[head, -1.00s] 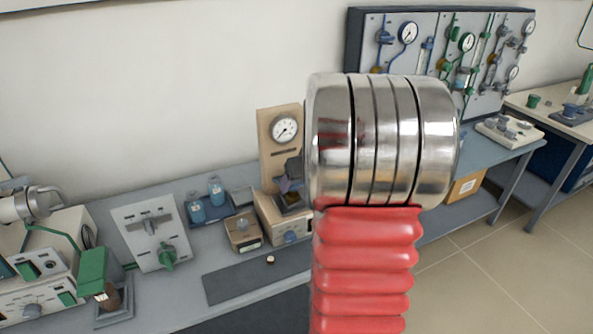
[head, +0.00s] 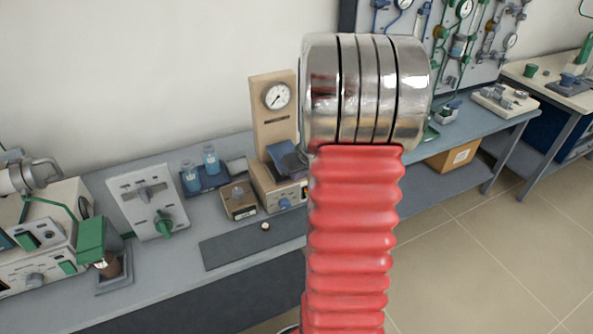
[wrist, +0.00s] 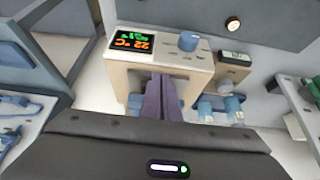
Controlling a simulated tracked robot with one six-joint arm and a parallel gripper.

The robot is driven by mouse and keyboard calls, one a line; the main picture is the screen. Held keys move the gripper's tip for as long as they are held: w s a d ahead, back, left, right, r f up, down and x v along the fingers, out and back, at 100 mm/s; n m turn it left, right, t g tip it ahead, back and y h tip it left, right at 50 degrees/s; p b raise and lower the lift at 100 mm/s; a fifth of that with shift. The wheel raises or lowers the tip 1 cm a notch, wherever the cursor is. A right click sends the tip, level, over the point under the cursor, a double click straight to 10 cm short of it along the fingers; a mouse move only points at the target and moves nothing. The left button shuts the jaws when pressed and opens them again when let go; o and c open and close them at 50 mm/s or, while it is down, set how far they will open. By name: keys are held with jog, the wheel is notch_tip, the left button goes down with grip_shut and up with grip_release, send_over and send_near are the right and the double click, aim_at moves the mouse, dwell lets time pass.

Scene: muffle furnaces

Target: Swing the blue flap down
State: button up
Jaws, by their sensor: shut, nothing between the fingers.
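The small beige furnace with an upright gauge panel (head: 272,120) stands on the bench, left of my arm in the head view. A blue flap (head: 281,157) shows at its upper part, partly hidden by my arm. In the wrist view, the furnace's panel (wrist: 190,63) carries a display and a blue knob (wrist: 188,41). Blue parts (wrist: 136,101) beside my fingers may belong to the flap; I cannot tell. My gripper (wrist: 162,80) has its purple fingers shut together and empty, over the furnace's panel side. Whether they touch the flap cannot be told.
A small brown box (head: 239,201) and blue bottles (head: 211,160) stand just left of the furnace. A dark mat (head: 225,250) lies in front with a small round piece (head: 265,226) on it. A switch panel (head: 147,202) stands further left. The mat is mostly clear.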

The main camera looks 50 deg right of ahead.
jog(key=o, duration=0.7)
jog(key=shift+w+r, duration=0.1)
jog(key=shift+r, duration=0.15)
jog(key=o, duration=1.5)
jog(key=shift+d, duration=0.1)
jog(key=shift+r, duration=0.15)
jog(key=v, duration=1.3)
jog(key=shift+a+r, duration=0.15)
jog(key=shift+a, duration=0.05)
